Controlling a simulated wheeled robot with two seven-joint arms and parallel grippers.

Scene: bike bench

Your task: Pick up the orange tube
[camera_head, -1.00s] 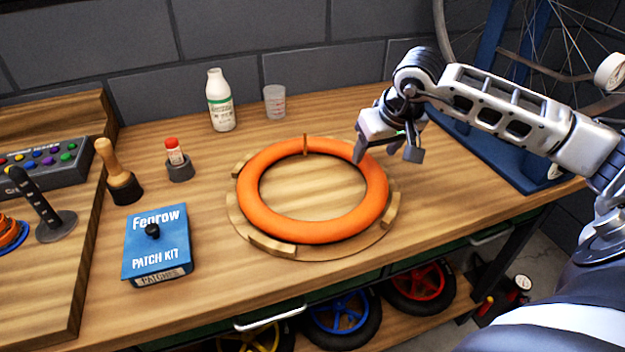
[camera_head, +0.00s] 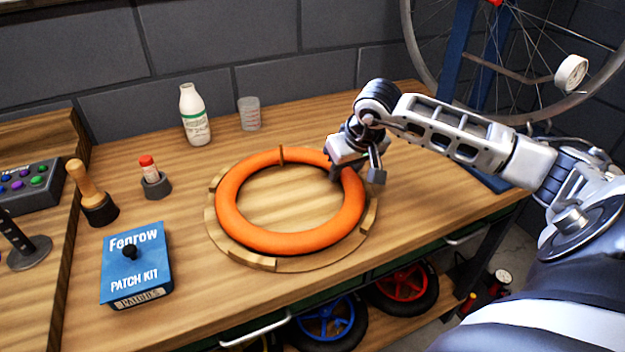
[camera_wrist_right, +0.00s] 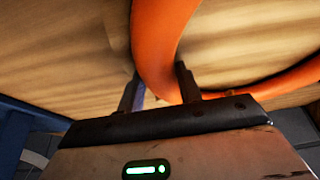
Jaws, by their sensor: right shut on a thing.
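The orange tube (camera_head: 238,230) is a ring lying on a round wooden stand (camera_head: 286,263) on the bench. Wooden blocks on the stand sit around it, and a short peg stands at its far side. My right gripper (camera_head: 356,176) is at the tube's right far side, its fingers pointing down and shut on the tube. In the right wrist view the tube (camera_wrist_right: 160,40) passes between the two fingers (camera_wrist_right: 160,88). The tube still appears to rest on the stand. My left gripper is not in view.
A blue patch kit box (camera_head: 137,265) lies left of the stand. A white bottle (camera_head: 194,115), a clear cup (camera_head: 249,113), a red-capped vial (camera_head: 150,170) and a wooden-handled tool (camera_head: 90,190) stand behind and left. A bike wheel (camera_head: 420,60) is at the back right.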

